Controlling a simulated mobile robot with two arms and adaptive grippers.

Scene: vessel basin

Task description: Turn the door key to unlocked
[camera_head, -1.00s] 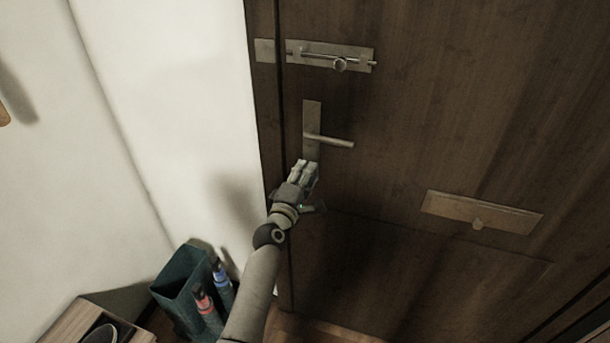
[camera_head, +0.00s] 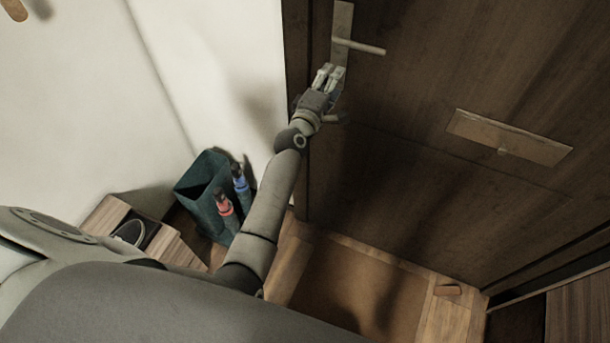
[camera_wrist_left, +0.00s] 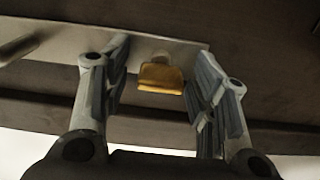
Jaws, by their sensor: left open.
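The dark wooden door (camera_head: 440,70) fills the right of the head view. Its handle (camera_head: 362,47) sticks out from a narrow metal plate (camera_head: 341,22). My left gripper (camera_head: 330,76) is at the lower end of this plate, below the handle. In the left wrist view a brass-coloured key (camera_wrist_left: 161,78) sits at the plate, between the two fingers of my left gripper (camera_wrist_left: 160,85). The fingers are open, with a gap on each side of the key. In the head view the gripper hides the key. My right gripper is not in view.
A letter-slot plate (camera_head: 508,138) is on the door to the right. A dark green bin (camera_head: 203,198) with umbrellas (camera_head: 241,182) stands by the white wall, beside a wooden box (camera_head: 105,216). A brown mat (camera_head: 355,285) lies before the door.

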